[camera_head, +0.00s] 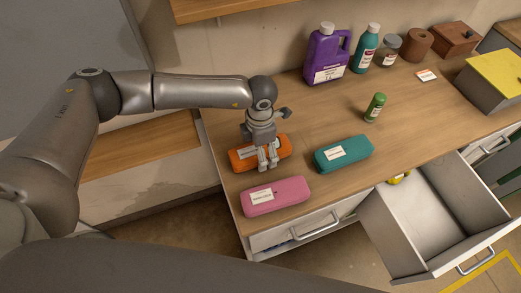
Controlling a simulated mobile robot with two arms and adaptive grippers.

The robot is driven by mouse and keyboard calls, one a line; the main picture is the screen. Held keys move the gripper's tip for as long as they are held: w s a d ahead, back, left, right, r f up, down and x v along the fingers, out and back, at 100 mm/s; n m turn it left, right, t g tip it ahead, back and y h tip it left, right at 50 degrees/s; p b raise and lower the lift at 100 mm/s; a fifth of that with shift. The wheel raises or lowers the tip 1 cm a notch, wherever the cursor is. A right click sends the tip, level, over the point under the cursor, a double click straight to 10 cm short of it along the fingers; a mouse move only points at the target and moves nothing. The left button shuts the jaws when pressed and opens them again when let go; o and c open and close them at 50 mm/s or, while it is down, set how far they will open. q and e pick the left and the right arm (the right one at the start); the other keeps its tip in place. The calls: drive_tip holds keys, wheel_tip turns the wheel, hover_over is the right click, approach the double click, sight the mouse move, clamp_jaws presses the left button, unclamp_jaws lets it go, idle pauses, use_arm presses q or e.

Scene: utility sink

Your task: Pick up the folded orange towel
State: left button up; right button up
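The folded orange towel (242,158) lies on the wooden counter near its left end, with a white label on it. My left gripper (268,166) points down over the towel, and its fingers cover part of the towel's middle and right. The fingertips look close together. I cannot tell whether they touch the towel or grip it. The towel appears to rest on the counter. My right gripper is not in view.
A pink folded bundle (290,194) lies in front, and a teal one (355,147) to the right. A green bottle (375,107) stands beyond. A purple jug (321,62) and other containers line the back wall. An open drawer (425,205) juts out at the front right.

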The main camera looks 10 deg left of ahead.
use_arm(q)
drive_tip(key=c, duration=1.1)
drive_tip(key=shift+c, duration=0.4)
drive_tip(key=shift+r, duration=0.2)
